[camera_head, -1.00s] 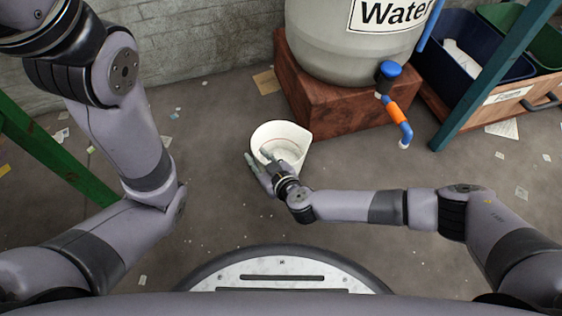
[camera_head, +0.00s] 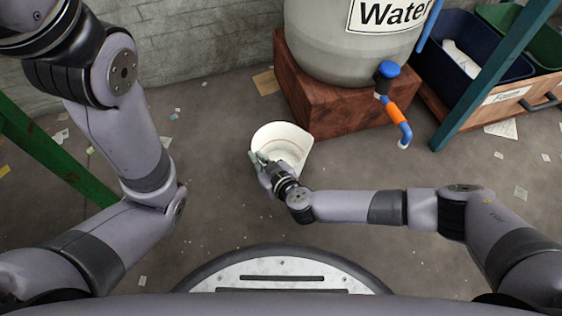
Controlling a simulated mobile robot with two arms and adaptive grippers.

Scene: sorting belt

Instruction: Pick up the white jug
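The white jug (camera_head: 288,138) stands upright on the floor in the middle of the head view, with its open top facing up and its pouring lip to the right. My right gripper (camera_head: 259,158) is at the near left side of its rim. Its fingers are close together, one inside and one outside the wall, and look shut on the jug's rim. The gripper hides the near left part of the jug. My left arm shows at the left, but its gripper is out of view.
A grey water barrel (camera_head: 345,45) with a blue tap (camera_head: 389,70) stands on a brown block (camera_head: 345,105) just behind the jug. Dark bins (camera_head: 470,60) and a teal post (camera_head: 495,75) are at the right. A green post (camera_head: 60,160) is at the left. Open floor lies around the jug's left.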

